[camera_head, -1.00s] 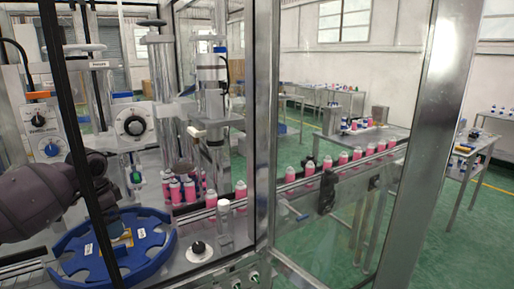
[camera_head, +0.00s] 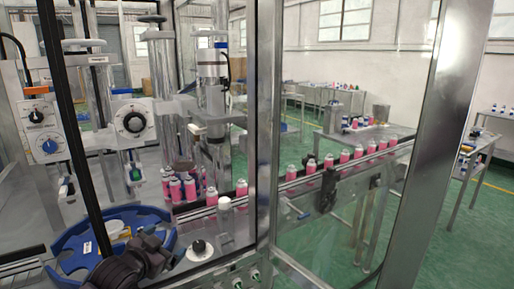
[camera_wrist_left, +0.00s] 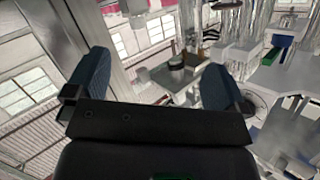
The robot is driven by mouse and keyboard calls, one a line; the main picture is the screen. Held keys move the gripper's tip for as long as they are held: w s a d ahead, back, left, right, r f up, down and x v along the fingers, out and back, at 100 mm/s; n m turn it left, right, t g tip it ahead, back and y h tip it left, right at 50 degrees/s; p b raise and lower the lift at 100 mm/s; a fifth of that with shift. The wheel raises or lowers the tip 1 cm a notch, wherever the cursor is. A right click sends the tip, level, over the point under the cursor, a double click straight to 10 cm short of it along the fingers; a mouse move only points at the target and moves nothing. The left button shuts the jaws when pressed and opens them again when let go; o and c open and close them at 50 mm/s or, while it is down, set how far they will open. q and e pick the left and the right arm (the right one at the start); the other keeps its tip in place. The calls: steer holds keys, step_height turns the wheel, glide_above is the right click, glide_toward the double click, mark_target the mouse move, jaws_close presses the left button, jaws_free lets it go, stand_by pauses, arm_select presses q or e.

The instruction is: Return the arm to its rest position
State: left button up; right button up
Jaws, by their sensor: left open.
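My left gripper (camera_head: 150,240) is low in the head view, over the right front part of the blue round tray (camera_head: 72,240). Its dark arm comes in from the bottom and hides part of the tray. In the left wrist view the two blue fingers (camera_wrist_left: 155,85) stand wide apart with nothing between them. My right gripper is in neither view.
A metal machine frame with an upright post (camera_head: 266,130) stands close on the right. Pink cans (camera_head: 330,161) stand in a row on the conveyor, with more cans (camera_head: 175,190) grouped behind the tray.

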arm_select(q)
steer(key=s+a+f+n+g+y, duration=0.1)
steer(key=s+f+n+y, duration=0.1)
steer(key=s+f, duration=0.9)
steer(key=s+a+f+n+g+y+b, duration=0.1)
steer(key=s+f+n, duration=0.4)
steer(key=s+f, duration=0.7)
steer(key=s+a+y, duration=0.1)
steer(key=s, duration=0.6)
steer(key=shift+a+g+y, duration=0.3)
steer(key=shift+f, duration=0.1)
